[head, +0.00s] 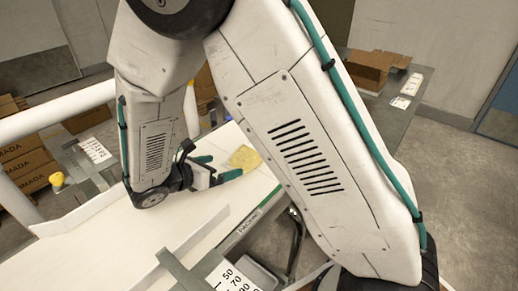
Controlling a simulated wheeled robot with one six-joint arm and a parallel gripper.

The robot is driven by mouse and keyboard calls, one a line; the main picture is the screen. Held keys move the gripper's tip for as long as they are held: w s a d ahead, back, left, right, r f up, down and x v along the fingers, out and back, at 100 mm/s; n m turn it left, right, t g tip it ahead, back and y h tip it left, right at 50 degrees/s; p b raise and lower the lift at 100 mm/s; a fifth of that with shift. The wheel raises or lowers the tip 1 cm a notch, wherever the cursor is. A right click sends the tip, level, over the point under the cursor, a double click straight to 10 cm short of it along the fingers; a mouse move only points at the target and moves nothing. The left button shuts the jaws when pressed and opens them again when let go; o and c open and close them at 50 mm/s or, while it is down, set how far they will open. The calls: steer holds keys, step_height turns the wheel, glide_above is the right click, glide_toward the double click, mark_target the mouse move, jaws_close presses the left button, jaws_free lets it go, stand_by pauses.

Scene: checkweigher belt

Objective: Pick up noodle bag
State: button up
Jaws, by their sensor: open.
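The noodle bag (245,158) is a small yellowish bag lying on the white belt, just right of and beyond my gripper. My gripper (222,167) is low over the belt with its two green-tipped fingers apart. The fingertips point towards the bag. A small gap seems to lie between the fingertips and the bag, though contact is hard to judge from this angle. My arm links cover much of the middle of the view and hide part of the belt behind them.
A scale card with numbers (232,279) stands at the front edge of the belt, and another (95,150) is at the left. A white rail (62,108) runs along the left. Cardboard boxes (25,160) are stacked at the left. An open carton (370,66) sits at the back right.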

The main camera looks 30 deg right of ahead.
mark_target(237, 162)
steer(key=x, duration=0.7)
steer(key=shift+s+d+r, duration=0.1)
steer(key=shift+s+d, duration=0.1)
steer(key=shift+d, duration=0.1)
steer(key=c, duration=1.5)
